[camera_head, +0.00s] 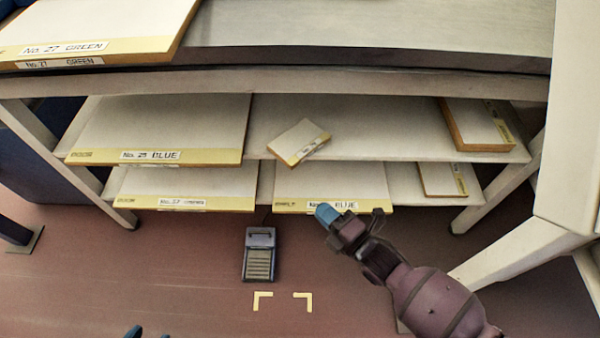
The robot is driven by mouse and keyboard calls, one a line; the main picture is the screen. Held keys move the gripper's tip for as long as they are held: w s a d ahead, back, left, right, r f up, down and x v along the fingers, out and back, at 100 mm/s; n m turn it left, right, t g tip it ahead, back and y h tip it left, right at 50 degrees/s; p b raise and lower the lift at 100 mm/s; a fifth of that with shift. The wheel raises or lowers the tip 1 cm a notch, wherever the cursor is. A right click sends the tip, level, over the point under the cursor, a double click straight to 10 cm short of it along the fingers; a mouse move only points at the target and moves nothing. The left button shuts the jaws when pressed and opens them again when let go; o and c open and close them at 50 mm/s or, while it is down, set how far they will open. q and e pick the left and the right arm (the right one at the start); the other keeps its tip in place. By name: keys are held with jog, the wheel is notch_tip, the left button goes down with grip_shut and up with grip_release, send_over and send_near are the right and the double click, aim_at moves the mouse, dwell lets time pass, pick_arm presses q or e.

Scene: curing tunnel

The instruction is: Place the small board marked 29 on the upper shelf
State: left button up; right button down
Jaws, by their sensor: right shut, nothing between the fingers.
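A small pale board (300,142) with a yellow edge strip lies askew at the middle of the upper shelf (370,140). Its near corner reaches over the shelf's front edge, and its small label is too blurred to read. My right gripper (327,214) is shut and empty.
Lower shelf boards include one at left (190,185) and one at right (442,180). A GREEN board (100,25) lies on the tabletop (370,25). A grey device (259,254) is on the floor.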

aim_at(298, 162)
pick_arm(q)
jog(key=b, duration=0.1)
jog(key=t+b, duration=0.1)
jog(key=b, duration=0.1)
jog(key=shift+w+d+f+b, duration=0.15)
jog(key=shift+w+b, duration=0.1)
jog(key=shift+b, duration=0.05)
pick_arm(e)
jog(key=w+d+x, duration=0.2)
jog(key=x, duration=1)
jog(key=shift+w, duration=0.1)
jog(key=w, duration=0.2)
jog(key=shift+w+f+b, duration=0.2)
jog(key=shift+w+b, duration=0.1)
jog(key=shift+w, duration=0.1)
jog(key=shift+w+r, duration=0.1)
jog(key=shift+w, duration=0.4)
jog(key=shift+s, duration=0.1)
